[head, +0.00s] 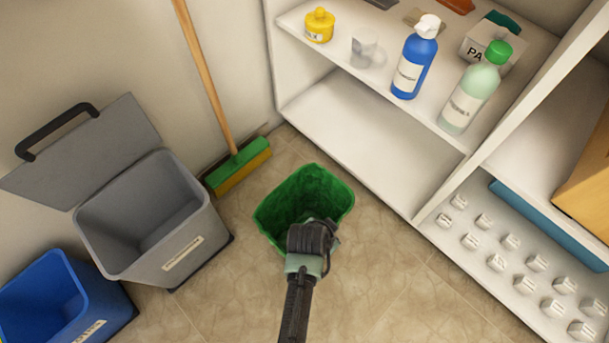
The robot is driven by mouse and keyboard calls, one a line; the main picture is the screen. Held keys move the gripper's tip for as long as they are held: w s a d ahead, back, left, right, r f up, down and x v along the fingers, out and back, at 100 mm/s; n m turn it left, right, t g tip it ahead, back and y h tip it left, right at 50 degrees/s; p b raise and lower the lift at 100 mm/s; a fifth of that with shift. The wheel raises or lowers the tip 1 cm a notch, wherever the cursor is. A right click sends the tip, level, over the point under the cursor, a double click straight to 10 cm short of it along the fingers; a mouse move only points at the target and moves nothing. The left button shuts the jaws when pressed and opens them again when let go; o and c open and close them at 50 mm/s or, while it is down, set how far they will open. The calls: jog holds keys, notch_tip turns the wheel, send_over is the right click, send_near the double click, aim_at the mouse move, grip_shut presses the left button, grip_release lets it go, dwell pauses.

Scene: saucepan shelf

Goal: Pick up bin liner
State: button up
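A green bin liner (290,196), open at the top with a crinkled dark inside, shows in the middle of the head view over the tiled floor. I cannot tell whether it rests on the floor or hangs above it. My gripper (316,228) reaches in from the bottom of the view and overlaps the liner's near right rim. The gripper's own body hides its fingertips and that part of the rim, so I cannot tell whether the fingers are closed on the liner.
A grey bin (205,220) with its lid (85,145) swung open stands left, empty. A blue bin (105,300) is at lower left. A green broom (238,166) leans on the wall. A white shelf unit (345,125) with bottles stands right. Floor is clear around the liner.

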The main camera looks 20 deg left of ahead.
jog(key=shift+f, duration=0.25)
dwell(0.3)
grip_shut()
dwell(1.3)
